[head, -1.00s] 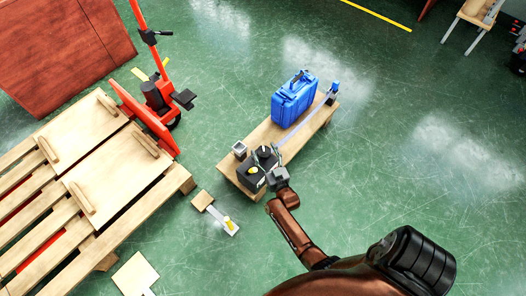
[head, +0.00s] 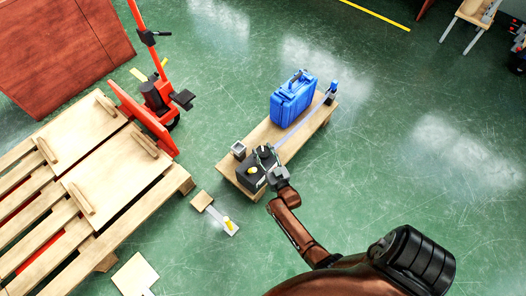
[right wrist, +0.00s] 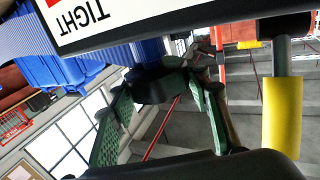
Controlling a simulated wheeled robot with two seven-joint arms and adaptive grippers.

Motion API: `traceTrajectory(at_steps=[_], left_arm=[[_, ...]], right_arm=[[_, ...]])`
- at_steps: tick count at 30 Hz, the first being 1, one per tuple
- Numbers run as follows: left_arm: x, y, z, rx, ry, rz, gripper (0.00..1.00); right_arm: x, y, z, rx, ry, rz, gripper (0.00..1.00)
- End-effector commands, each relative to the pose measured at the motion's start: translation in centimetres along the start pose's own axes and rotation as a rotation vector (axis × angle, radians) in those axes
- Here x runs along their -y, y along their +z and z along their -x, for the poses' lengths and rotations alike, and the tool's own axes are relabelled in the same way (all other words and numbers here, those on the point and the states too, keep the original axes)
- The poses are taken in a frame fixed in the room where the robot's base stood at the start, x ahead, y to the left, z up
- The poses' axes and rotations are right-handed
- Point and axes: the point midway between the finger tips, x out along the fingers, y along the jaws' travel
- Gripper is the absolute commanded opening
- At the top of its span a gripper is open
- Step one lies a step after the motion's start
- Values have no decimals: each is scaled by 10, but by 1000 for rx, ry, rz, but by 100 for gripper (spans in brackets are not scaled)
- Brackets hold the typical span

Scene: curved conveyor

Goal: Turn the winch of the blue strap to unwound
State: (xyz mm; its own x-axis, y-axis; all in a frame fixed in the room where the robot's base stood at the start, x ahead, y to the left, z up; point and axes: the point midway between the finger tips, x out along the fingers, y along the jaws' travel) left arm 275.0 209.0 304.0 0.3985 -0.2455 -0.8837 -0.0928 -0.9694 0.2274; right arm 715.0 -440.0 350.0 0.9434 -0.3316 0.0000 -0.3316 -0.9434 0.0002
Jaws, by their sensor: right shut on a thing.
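The winch (head: 248,178) is a dark box with a yellow-gripped part at the near end of a wooden board. The pale blue strap (head: 302,126) runs straight from it to a blue post (head: 331,92) at the far end. My right gripper (head: 268,154) is at the right side of the winch, shut on a part of it that its fingers largely hide. In the right wrist view, my green-padded fingers (right wrist: 160,110) stand around a dark part. A label reading TIGHT (right wrist: 90,18) shows upside down, and a yellow grip (right wrist: 283,118) is outside the fingers. My left gripper is not in view.
A blue case (head: 293,99) stands on the wooden board (head: 258,136) beside the strap. A small metal block (head: 238,149) is left of the winch. Pallets (head: 110,215) and an orange pallet jack (head: 158,95) are at left.

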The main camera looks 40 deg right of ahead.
Motion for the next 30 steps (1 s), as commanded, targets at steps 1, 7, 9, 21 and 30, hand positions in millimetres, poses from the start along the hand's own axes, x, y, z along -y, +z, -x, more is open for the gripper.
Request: traceTrajectory(at_steps=[1,7,9,21,30], left_arm=[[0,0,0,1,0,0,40],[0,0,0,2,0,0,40],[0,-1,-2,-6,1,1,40],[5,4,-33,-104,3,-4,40],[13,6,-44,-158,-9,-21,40]], right_arm=[[-2,0,0,1,-21,6,19],[-2,1,0,2,-145,10,19],[-2,2,1,4,-198,12,19],[-1,5,1,6,-470,8,19],[0,3,1,4,-567,2,19]])
